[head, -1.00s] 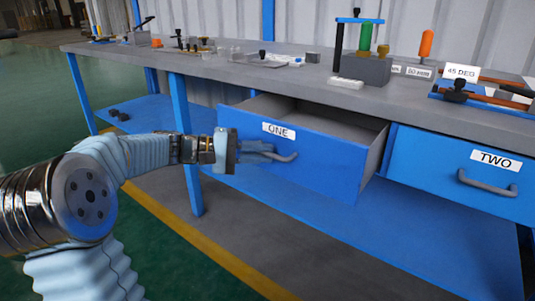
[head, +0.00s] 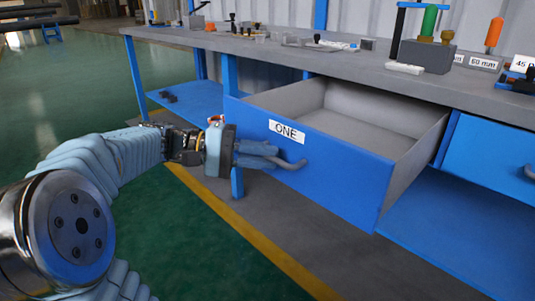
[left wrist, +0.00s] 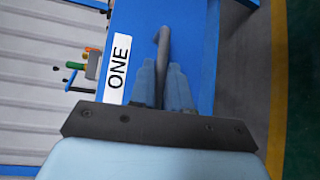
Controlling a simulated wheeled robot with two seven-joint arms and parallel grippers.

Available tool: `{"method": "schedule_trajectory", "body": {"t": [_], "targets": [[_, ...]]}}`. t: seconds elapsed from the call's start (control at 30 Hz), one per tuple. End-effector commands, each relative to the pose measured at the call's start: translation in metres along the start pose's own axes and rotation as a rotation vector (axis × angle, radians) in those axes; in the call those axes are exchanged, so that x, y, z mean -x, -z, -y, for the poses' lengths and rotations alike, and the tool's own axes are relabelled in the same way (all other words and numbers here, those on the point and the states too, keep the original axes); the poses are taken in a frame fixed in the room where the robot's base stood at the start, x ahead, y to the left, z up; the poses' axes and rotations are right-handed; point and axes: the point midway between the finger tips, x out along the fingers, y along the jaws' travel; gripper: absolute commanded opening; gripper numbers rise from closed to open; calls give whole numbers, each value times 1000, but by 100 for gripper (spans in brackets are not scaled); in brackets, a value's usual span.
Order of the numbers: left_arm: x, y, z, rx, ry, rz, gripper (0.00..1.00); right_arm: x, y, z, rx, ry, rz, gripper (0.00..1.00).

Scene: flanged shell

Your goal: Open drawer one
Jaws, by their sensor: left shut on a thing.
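Drawer one (head: 335,165) is a blue-fronted drawer with a grey inside and a white label (head: 286,132) reading ONE. It stands well out from the workbench, and its inside looks empty. My left gripper (head: 275,154) is shut on the grey bar handle (head: 292,165) at the left part of the drawer front. In the left wrist view, the two fingers (left wrist: 162,85) lie on either side of the handle (left wrist: 163,45), beside the label (left wrist: 118,68). My right gripper is out of view.
The grey workbench top (head: 330,62) carries tools, a block with a green-handled and an orange-handled piece, and small signs. Another blue drawer (head: 490,160) is shut at the right. A blue lower shelf (head: 440,250) lies below. The green floor in front is clear.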

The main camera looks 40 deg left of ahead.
Motion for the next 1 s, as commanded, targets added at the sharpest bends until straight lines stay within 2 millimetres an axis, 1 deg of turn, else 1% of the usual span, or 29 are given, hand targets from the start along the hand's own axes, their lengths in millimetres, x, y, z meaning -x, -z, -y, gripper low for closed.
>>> {"method": "schedule_trajectory", "body": {"t": [0.23,0.27,0.3,0.4,0.67,0.77,0.87,0.97,1.0], "targets": [[0,1,1,2,1,-3,0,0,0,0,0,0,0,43],[0,1,1,2,1,-3,18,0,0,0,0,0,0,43],[0,1,1,2,1,-3,24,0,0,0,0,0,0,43],[0,1,0,1,1,-2,38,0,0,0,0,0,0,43],[0,0,0,1,0,-1,38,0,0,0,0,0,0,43],[6,1,0,0,0,-1,38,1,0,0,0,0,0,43],[20,1,-1,1,1,-2,38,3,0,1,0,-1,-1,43],[42,1,-1,1,0,-4,38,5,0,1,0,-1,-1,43],[53,1,-1,1,1,-4,38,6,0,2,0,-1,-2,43]]}}
